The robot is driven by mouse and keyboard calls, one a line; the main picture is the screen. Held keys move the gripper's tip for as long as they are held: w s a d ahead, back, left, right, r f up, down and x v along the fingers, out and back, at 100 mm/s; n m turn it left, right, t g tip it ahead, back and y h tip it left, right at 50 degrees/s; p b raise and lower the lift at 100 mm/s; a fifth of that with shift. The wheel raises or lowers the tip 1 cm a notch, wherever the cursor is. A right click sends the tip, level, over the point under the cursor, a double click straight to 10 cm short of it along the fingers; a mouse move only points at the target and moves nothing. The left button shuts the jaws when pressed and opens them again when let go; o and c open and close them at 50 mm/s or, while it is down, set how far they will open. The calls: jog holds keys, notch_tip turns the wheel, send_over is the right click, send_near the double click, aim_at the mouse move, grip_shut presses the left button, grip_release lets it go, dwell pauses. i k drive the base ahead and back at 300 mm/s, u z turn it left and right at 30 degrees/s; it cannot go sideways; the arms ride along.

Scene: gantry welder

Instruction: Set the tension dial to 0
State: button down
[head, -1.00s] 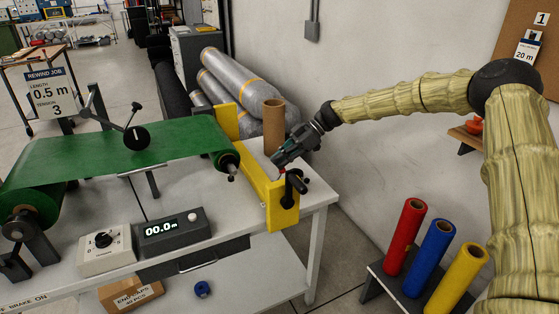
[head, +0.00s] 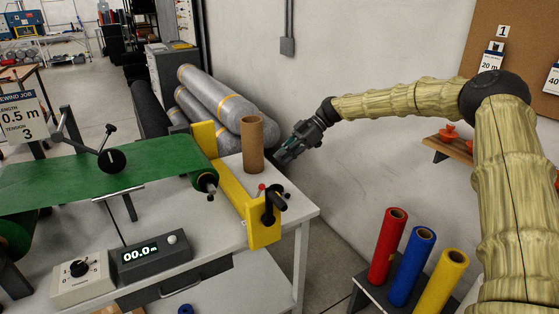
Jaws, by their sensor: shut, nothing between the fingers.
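The tension dial is a black knob (head: 78,268) on a pale box (head: 84,281) at the front left of the white table. Its scale marks are too small to read, so I cannot tell its setting. My gripper (head: 284,157) is shut and empty. In the picture it lies beyond the table's right part, right of the brown cardboard tube (head: 252,146), far from the dial. The job card (head: 22,120) at the left edge is partly cut off and shows 0.5 m and a 3.
A dark counter box (head: 152,258) reading 00.0m stands right of the dial. A green sheet (head: 120,170) runs over rollers behind it. A yellow frame (head: 262,230) with a black crank stands at the table's right. Red, blue and yellow rolls (head: 410,268) stand at the lower right.

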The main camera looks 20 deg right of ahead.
aim_at(78, 269)
jog(key=k, duration=1)
